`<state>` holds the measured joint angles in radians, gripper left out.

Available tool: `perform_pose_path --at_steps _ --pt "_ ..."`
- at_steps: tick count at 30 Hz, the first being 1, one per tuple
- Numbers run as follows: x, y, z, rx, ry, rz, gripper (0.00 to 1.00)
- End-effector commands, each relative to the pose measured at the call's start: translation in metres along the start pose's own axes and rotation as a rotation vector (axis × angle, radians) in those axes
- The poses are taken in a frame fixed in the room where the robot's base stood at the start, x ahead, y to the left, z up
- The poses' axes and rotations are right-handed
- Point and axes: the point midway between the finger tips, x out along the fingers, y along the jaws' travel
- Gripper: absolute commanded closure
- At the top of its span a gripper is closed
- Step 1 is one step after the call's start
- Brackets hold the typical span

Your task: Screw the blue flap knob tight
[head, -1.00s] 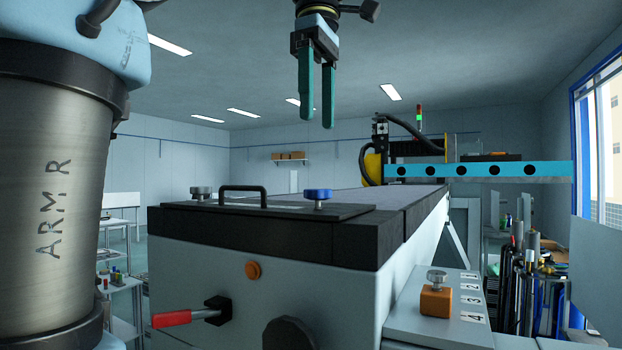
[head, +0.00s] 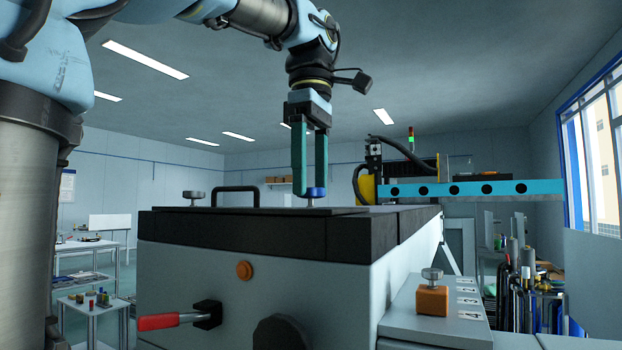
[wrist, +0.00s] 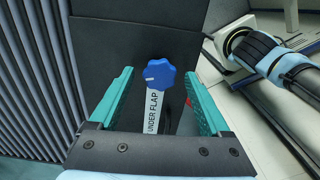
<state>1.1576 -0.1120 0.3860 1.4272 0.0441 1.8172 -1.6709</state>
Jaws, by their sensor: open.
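The blue knob (head: 315,192) stands on the dark flap plate on top of the fixture. In the wrist view the lobed blue knob (wrist: 160,74) has a white mark and sits between my two green fingers, with a visible gap on each side. A white strip reading "UNDER FLAP" (wrist: 153,112) runs from it toward my gripper. My gripper (head: 310,194) is open and points down, its fingertips at about the knob's height in the head view. One finger partly covers the knob there. I see no contact.
A red lever (head: 160,321) sticks out of the front face. An orange block with a silver knob (head: 432,298) sits on the right-hand ledge.

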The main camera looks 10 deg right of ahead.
Motion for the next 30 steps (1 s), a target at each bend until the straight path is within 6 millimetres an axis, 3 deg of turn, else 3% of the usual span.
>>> perform_pose_path --at_steps 8,27,30 --pt "0.0009 0.0000 0.0000 0.000 0.000 -0.001 0.21" --pt "0.0008 -0.0001 0.0000 0.000 0.000 -0.001 0.93" --pt "0.0008 -0.0001 0.0000 0.000 0.000 -0.001 1.00"
